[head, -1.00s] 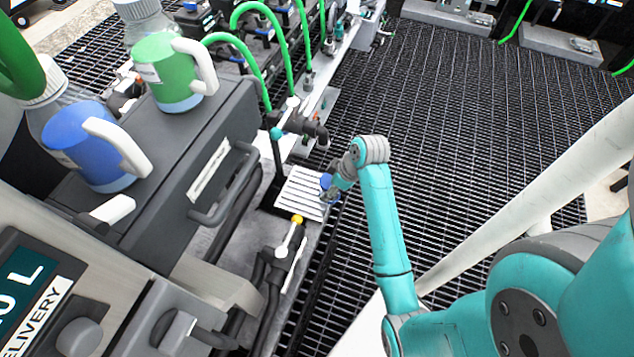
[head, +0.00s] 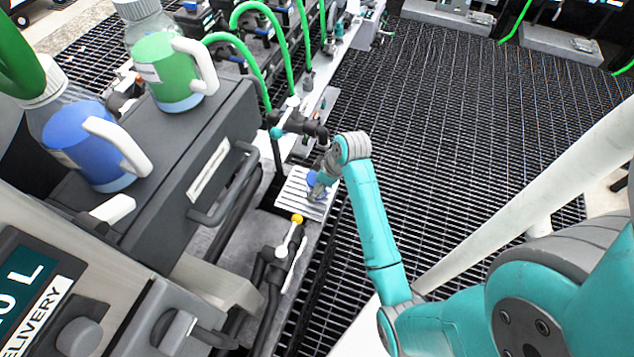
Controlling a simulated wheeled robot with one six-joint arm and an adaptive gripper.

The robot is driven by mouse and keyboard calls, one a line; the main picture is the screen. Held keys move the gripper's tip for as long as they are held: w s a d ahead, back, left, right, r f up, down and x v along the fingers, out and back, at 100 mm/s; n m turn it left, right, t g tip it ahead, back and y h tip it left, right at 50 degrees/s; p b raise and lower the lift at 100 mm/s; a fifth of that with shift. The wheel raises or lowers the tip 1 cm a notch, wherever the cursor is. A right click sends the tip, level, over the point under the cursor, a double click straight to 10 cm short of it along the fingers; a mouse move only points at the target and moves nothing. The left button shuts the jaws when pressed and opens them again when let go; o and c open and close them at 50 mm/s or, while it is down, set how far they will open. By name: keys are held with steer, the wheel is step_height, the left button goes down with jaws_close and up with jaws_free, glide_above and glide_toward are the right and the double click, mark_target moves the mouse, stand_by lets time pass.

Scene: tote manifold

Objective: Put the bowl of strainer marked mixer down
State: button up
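My teal arm reaches to the white slatted drain tray (head: 296,194) in the middle of the head view. My gripper (head: 316,192) is at its far end, over the right part of the tray. A small blue thing (head: 313,179), perhaps the strainer bowl, shows at the gripper, partly hidden by it. I cannot tell whether it touches the slats or whether the fingers are closed on it. No marking reading mixer can be made out.
A black pipe with a valve (head: 297,122) stands just behind the tray. A yellow-tipped white lever (head: 294,228) is in front of it. A grey case (head: 190,150) with blue and green jugs stands left. Open floor grating (head: 450,150) lies right.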

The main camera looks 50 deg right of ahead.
steer(key=shift+s+d+r, duration=0.1)
steer(key=shift+r, duration=0.35)
steer(key=s+d, duration=0.4)
steer(key=s, duration=0.8)
steer(key=s+a+f+m+t+h, duration=0.1)
steer(key=s+a+m+t+h, duration=0.15)
steer(key=a, duration=0.55)
steer(key=s+a+f+m+t+h, duration=0.1)
steer(key=s+a+f, duration=0.15)
steer(key=a, duration=0.55)
steer(key=s+a+r+t+y, duration=0.1)
steer(key=s+a+r+t, duration=0.2)
steer(key=s+r, duration=0.3)
steer(key=s+a+r+t+y, duration=0.1)
steer(key=s+a+r+t, duration=0.3)
steer(key=r, duration=0.9)
steer(key=s+a, duration=0.1)
steer(key=s, duration=0.2)
steer(key=shift+a+r, duration=0.3)
steer(key=shift+a, duration=0.1)
